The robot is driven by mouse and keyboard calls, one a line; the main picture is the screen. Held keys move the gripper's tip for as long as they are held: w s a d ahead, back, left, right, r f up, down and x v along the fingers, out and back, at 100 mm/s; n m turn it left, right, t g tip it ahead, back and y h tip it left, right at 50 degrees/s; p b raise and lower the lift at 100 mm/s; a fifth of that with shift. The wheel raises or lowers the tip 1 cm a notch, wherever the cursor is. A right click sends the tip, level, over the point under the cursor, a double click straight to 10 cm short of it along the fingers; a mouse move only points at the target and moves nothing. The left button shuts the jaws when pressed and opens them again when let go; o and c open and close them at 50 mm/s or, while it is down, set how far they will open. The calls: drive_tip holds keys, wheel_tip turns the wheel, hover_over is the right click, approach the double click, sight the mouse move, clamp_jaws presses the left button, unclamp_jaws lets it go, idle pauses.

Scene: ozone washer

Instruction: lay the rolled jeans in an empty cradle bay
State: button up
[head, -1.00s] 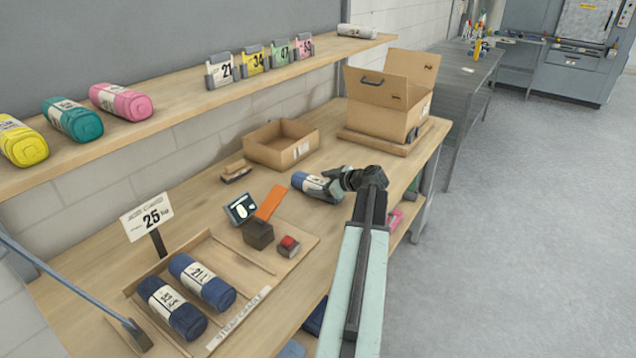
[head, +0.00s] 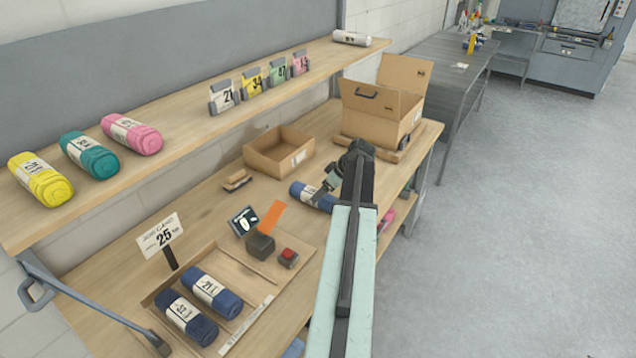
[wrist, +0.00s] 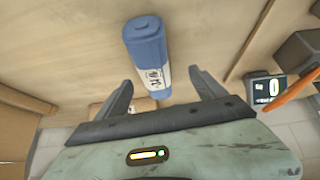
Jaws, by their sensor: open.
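The rolled jeans (head: 311,196), a dark blue roll with a white printed band, lie on the bench right of its middle. In the wrist view the roll (wrist: 146,45) lies ahead of my gripper (wrist: 163,88), roughly in line with the gap between the two spread fingers. My gripper (head: 333,180) is open and empty, close to the roll's right part, which it partly hides. I cannot tell whether they touch. The wooden cradle (head: 232,258) is at the front left. Two blue rolls (head: 186,317) (head: 212,292) lie side by side in it; the bay beyond them looks empty.
A dark block (head: 260,246), a red-button box (head: 288,258), an orange card (head: 272,216) and a small display (head: 244,221) stand between cradle and jeans. An open carton (head: 279,152) and a flapped box (head: 382,112) stand behind. A job-card sign (head: 160,235) rises at the cradle's left.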

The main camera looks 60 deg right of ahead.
drive_tip(key=shift+w+d+r+g+p, duration=0.3)
drive_tip(key=shift+w+r+g+p, duration=0.3)
drive_tip(key=shift+r, duration=0.2)
drive_tip(key=shift+f+m+g, duration=0.25)
drive_tip(key=shift+m+g, duration=0.05)
drive_tip(key=shift+g, duration=0.2)
drive_tip(key=b+x, duration=0.2)
drive_tip(key=shift+f+b, duration=0.3)
drive_tip(key=shift+f, duration=0.05)
drive_tip(key=shift+w+d+f, duration=0.1)
drive_tip(key=shift+w+f, duration=0.1)
drive_tip(key=shift+r, duration=0.1)
drive_tip(key=b+x, duration=0.5)
drive_tip(key=shift+w+d, duration=0.2)
drive_tip(key=shift+w, duration=0.1)
drive_tip(key=shift+r, duration=0.15)
clamp_jaws()
